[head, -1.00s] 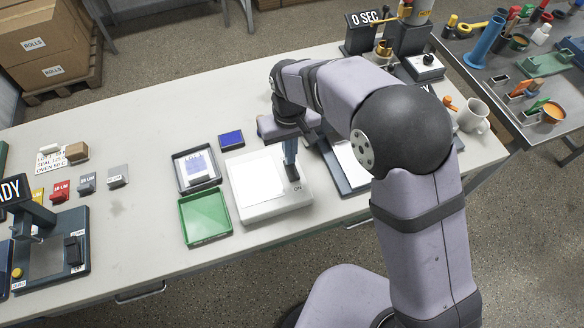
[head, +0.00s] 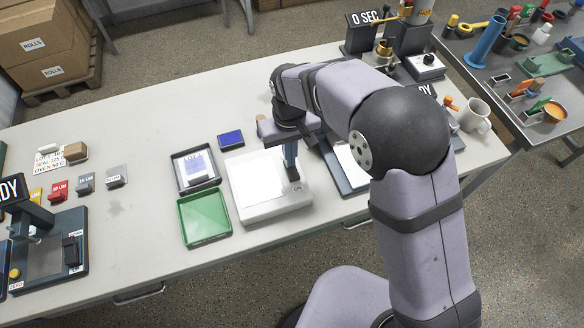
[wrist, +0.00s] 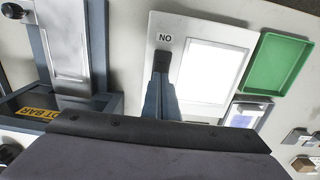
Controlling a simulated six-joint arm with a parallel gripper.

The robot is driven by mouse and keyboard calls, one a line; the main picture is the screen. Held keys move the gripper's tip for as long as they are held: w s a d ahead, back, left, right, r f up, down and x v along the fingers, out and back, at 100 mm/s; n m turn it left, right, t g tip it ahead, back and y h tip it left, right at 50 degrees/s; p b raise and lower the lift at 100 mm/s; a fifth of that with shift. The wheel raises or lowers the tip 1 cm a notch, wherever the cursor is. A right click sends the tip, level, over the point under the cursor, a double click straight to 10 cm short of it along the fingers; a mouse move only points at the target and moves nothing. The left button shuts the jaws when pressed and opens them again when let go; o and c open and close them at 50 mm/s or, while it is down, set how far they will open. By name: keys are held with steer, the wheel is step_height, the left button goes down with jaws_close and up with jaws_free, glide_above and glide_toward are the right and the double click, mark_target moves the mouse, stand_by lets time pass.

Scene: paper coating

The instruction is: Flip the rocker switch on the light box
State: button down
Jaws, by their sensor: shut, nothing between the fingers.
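The light box (head: 262,209) is a white slab with a bright white panel, flat on the table; it also shows in the wrist view (wrist: 233,42). Its "ON" label (wrist: 165,38) is near the box's right front corner in the head view. My gripper (head: 293,176) points down over the right side of the box, its dark fingertips beside the label. In the wrist view the fingers (wrist: 162,60) are shut with nothing between them. The rocker switch is hidden under or behind the fingertips. I cannot tell whether they touch it.
A green tray (head: 205,235) and a grey tray with a labelled card (head: 217,179) stand left of the box. A blue pad (head: 231,139) lies behind. A dark coating device (head: 341,184) stands close on the right.

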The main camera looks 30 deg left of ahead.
steer(key=shift+f, duration=0.35)
step_height(320, 180, up, 7)
steer(key=p, duration=0.5)
steer(key=shift+p, duration=0.35)
stand_by(0.3)
stand_by(0.3)
